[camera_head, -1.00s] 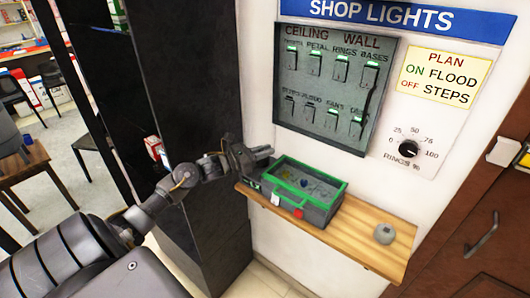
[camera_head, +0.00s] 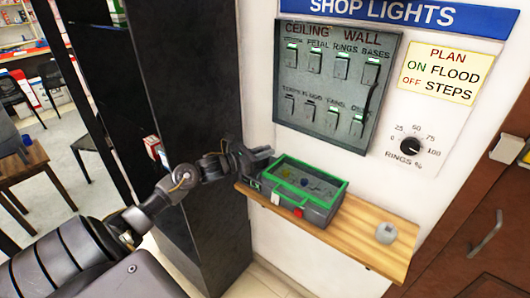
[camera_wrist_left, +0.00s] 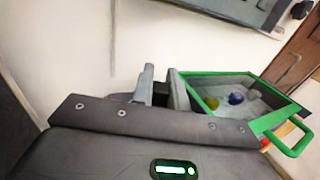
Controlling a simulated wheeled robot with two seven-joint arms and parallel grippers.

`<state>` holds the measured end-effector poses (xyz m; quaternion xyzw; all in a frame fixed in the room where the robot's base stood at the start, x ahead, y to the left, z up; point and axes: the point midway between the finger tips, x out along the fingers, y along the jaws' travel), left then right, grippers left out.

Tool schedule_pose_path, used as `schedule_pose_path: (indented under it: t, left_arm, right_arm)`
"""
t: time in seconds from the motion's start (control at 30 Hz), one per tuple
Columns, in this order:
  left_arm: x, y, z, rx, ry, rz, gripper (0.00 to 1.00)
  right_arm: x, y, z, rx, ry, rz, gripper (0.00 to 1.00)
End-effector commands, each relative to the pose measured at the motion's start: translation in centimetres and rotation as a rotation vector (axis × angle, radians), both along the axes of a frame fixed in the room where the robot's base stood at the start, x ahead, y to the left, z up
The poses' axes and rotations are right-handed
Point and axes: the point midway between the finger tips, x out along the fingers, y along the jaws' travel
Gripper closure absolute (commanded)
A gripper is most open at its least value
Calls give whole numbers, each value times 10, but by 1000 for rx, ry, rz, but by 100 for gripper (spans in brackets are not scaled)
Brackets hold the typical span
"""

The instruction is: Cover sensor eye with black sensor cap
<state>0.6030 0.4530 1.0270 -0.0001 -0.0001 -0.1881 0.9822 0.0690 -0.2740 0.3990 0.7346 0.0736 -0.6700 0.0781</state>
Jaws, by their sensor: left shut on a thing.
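My left gripper (camera_head: 262,156) is at the left end of the wall shelf, beside the back left corner of a grey box with a green rim (camera_head: 279,196). In the left wrist view its two fingers (camera_wrist_left: 162,88) are close together, with a small dark thing (camera_wrist_left: 160,94) between them, which looks like the black sensor cap. The fingers hide most of it. A small grey round piece (camera_head: 386,233) stands at the right of the shelf; I cannot tell whether it is the sensor eye. My right gripper is not in view.
The wooden shelf (camera_head: 345,236) is bare between the box and the grey piece. A grey switch panel (camera_head: 328,103) and a dial (camera_head: 410,145) are on the wall above. A dark cabinet (camera_head: 195,110) stands close on the left. Small coloured things lie in the box.

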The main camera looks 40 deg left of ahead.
Motion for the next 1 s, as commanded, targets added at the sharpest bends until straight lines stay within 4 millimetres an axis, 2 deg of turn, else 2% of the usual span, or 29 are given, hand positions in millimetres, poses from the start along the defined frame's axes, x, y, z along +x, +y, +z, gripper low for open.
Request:
schedule_pose_path:
  t: [0.23,0.27,0.33,0.67,1.0]
  left_arm:
    - [0,0,-6,0,0,0,100]
    - [0,0,-5,0,0,0,83]
    - [0,0,-4,0,0,0,76]
    - [-3,1,-5,0,1,1,76]
    - [-29,11,-5,2,1,0,76]
  right_arm:
    - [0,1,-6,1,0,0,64]
    - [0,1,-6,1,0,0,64]
    - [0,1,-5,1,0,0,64]
    - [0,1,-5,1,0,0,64]
    - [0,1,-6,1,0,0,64]
